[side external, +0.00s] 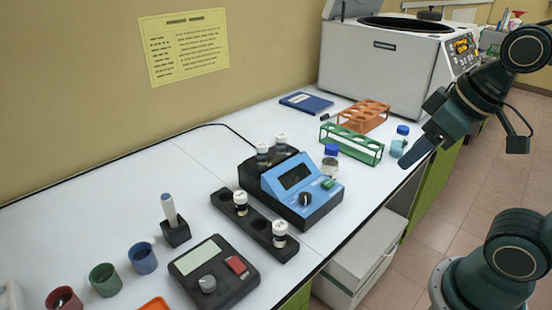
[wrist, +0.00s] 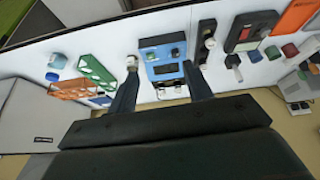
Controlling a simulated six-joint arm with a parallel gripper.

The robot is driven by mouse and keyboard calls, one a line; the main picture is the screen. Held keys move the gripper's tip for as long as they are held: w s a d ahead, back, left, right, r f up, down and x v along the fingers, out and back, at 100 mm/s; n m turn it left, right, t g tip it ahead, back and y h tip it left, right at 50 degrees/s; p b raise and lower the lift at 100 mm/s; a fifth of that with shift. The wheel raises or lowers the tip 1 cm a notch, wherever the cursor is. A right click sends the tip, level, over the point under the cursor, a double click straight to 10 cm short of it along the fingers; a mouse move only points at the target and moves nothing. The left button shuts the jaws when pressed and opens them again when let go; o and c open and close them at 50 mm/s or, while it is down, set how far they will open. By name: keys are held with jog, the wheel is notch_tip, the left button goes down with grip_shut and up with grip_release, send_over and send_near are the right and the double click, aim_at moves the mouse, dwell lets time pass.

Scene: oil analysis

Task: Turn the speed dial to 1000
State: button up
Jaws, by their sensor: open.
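A blue instrument (side external: 275,182) with a dark screen stands on the white bench. A black round knob (side external: 305,199) and a green button (side external: 328,183) are on its front. In front of it, a black device (side external: 187,264) has a grey screen, a red button and a grey dial (side external: 207,284). The markings on both dials are too small to read. My gripper (side external: 412,158) is open and empty, to the right of the blue instrument and apart from it. In the wrist view, the blue instrument (wrist: 162,72) shows between and beyond my open fingers.
A black rack (side external: 255,224) with white-capped vials stands beside the blue instrument. A blue-capped bottle (side external: 330,163), a green rack (side external: 352,142) and an orange rack (side external: 365,114) stand behind and right. A large white machine (side external: 385,62) fills the back. Coloured cups stand front left.

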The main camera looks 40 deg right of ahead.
jog(key=w+a+n+g, duration=0.25)
jog(key=w+n, duration=0.25)
jog(key=w, duration=0.6)
jog(key=n+g, duration=0.3)
send_over(305, 196)
notch_tip(305, 196, down, 5)
jog(key=shift+f, duration=0.2)
jog(key=shift+f, duration=0.1)
notch_tip(305, 196, down, 14)
jog(key=shift+r, duration=0.2)
jog(key=c, duration=1)
